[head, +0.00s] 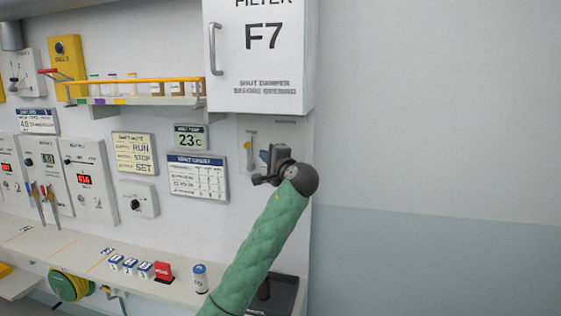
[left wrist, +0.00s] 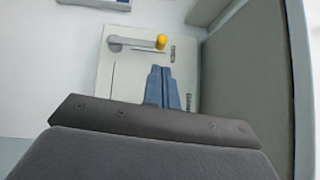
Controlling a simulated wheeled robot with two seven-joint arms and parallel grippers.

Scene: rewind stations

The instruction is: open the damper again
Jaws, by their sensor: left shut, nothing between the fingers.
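The damper plate (head: 285,131) is a pale panel on the wall, just under the white filter box marked F7 (head: 261,60). Its lever (head: 250,146) is grey with a yellow knob and stands about upright in the head view, at the plate's left side. In the left wrist view the lever (left wrist: 135,43) lies across the picture, its yellow knob (left wrist: 161,42) at the right end. My left gripper (head: 265,150) is in front of the plate, to the right of the lever. Its blue fingers (left wrist: 161,85) are shut and empty, apart from the lever. Part of the plate is hidden behind the gripper.
The filter box's label says to shut the damper before opening. A shelf with small jars (head: 138,98) is at the left. Below it are wall panels and a counter (head: 75,243) with a red block (head: 163,271). The wall at the right is bare.

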